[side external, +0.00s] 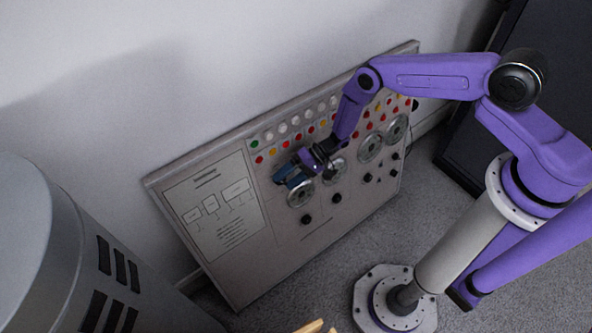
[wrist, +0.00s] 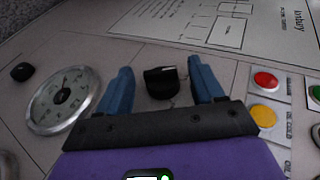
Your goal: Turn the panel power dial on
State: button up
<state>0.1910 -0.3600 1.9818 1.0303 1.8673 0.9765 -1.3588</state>
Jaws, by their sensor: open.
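The grey panel (side external: 165,190) leans against the wall, with a printed diagram on its left part. In the wrist view a black dial (wrist: 161,84) with a pale mark along its upper edge sits between the blue fingers of my gripper (wrist: 160,68). Gaps show on both sides, so the fingers appear not to touch it. No label naming it as the power dial is readable. In the side view my gripper (side external: 283,176) is open close to the panel face, beside the diagram. It hides the dial there.
A round gauge (wrist: 63,98) and another black knob (wrist: 22,72) lie left of the fingers. A red button (wrist: 264,79) and a yellow button (wrist: 263,115) are close on the right. A grey cylinder (side external: 35,240) stands at the left, and a dark cabinet (side external: 540,80) at the right.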

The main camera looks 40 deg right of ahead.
jog(key=v, duration=1.7)
jog(key=shift+d, duration=0.2)
jog(key=shift+r, duration=0.1)
